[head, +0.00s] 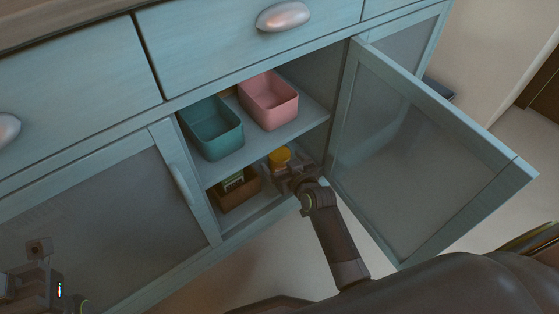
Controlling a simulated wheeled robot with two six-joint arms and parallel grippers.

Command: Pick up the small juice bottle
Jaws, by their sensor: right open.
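A small bottle with a yellow-orange top (279,157) stands on the lower shelf inside the open cabinet, and I take it for the juice bottle. Its lower part is hidden behind my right gripper. My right gripper (285,171) is open at the bottle, its fingers close around or beside it; I cannot tell if they touch it. My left gripper (38,262) is at the lower left edge, in front of the closed left door and away from the bottle; its jaws are not clear.
A brown box (238,196) with something in it stands left of the bottle. A teal bin (213,131) and a pink bin (268,101) sit on the shelf above. The open glass door (430,150) stands to the right of my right arm.

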